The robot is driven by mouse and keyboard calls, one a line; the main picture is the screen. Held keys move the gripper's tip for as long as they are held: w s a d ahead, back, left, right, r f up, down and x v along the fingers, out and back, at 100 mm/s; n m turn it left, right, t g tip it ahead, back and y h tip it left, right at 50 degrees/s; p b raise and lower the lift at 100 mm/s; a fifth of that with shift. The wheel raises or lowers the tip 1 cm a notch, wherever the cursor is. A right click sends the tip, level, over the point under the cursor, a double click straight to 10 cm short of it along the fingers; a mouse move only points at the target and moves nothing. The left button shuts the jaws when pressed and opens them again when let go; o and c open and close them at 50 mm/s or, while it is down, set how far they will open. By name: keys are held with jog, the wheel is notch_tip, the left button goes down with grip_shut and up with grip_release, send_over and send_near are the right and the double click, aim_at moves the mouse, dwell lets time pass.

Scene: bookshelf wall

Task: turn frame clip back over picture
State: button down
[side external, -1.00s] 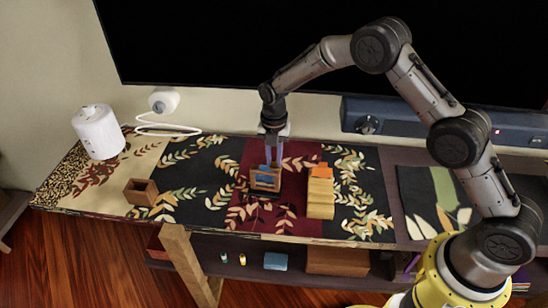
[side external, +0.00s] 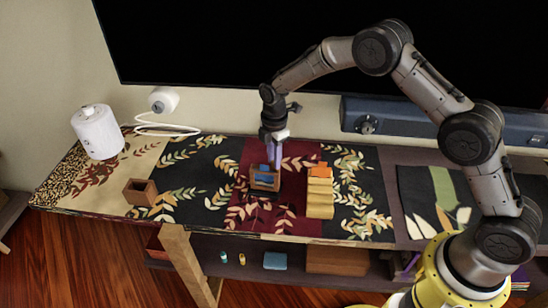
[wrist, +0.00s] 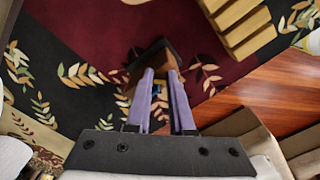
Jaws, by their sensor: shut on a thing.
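A small brown wooden picture frame (side external: 256,184) with a blue picture stands on the dark red part of the patterned cover. A small blue piece (side external: 264,167), which looks like the clip, shows at its top edge. My gripper (side external: 275,165) points down at the top of the frame from behind. In the wrist view the frame (wrist: 153,55) is just beyond the purple fingers (wrist: 163,75). A bit of blue shows between them, and they appear shut on the clip. The fingers hide most of the contact.
Yellow blocks with an orange top (side external: 320,195) stand close to the right of the frame. A brown open box (side external: 140,191) and a white cylinder (side external: 97,132) are at the left. A large black screen (side external: 250,45) is behind.

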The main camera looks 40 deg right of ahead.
jog(key=m, duration=0.5)
jog(key=shift+m, duration=0.3)
jog(key=shift+r+m, duration=0.1)
jog(key=shift+m, duration=1.7)
jog(key=c, duration=0.8)
grip_release()
jog(key=shift+s, duration=0.1)
notch_tip(320, 180, up, 14)
jog(key=shift+f, duration=0.15)
